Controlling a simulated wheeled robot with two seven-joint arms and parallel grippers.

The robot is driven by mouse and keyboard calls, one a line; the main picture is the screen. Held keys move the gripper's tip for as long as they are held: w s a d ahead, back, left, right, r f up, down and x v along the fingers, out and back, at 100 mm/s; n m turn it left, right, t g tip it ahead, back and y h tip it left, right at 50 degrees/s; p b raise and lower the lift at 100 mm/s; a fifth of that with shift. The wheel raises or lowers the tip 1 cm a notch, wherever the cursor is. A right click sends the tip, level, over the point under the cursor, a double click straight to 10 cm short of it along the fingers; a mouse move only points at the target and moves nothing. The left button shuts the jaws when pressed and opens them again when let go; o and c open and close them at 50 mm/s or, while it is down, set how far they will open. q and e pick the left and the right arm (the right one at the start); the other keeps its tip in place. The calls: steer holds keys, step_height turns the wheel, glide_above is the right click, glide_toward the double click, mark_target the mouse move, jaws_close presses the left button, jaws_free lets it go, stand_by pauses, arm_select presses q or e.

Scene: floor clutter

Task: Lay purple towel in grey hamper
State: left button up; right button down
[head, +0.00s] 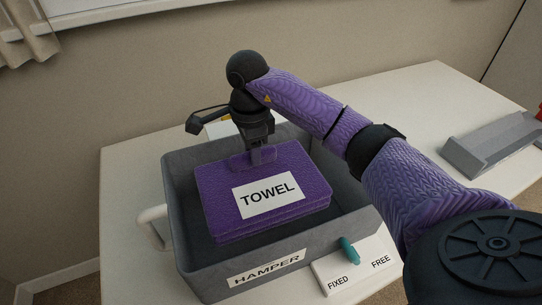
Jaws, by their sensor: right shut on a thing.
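The purple towel (220,195) is a folded stack with a white label reading TOWEL. It is within the opening of the grey hamper (172,205), an open box with a HAMPER label on its front wall. My right gripper (262,158) points down and is shut on the towel's far edge. The towel's underside is hidden, so I cannot tell if it touches the hamper floor. My left gripper is not in view.
The hamper stands on a white table (125,180). A panel marked FIXED and FREE (360,268) with a teal lever (348,250) is at its front right. A white handle (154,228) is on the left. A grey tray (495,145) lies at the right.

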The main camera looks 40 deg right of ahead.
mark_target(255, 182)
step_height(255, 182, down, 10)
steer(key=b, duration=0.2)
steer(key=shift+b, duration=0.35)
steer(key=shift+r, duration=0.15)
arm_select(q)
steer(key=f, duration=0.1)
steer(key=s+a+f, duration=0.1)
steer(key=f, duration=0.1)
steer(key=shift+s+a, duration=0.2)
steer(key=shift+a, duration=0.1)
arm_select(e)
steer(key=shift+c, duration=2)
jaws_free()
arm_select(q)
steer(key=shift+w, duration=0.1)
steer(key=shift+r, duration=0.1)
arm_select(e)
step_height(255, 182, up, 11)
steer(key=p, duration=0.3)
steer(key=shift+r+p, duration=0.2)
steer(key=shift+p, duration=0.2)
steer(key=shift+r, duration=0.3)
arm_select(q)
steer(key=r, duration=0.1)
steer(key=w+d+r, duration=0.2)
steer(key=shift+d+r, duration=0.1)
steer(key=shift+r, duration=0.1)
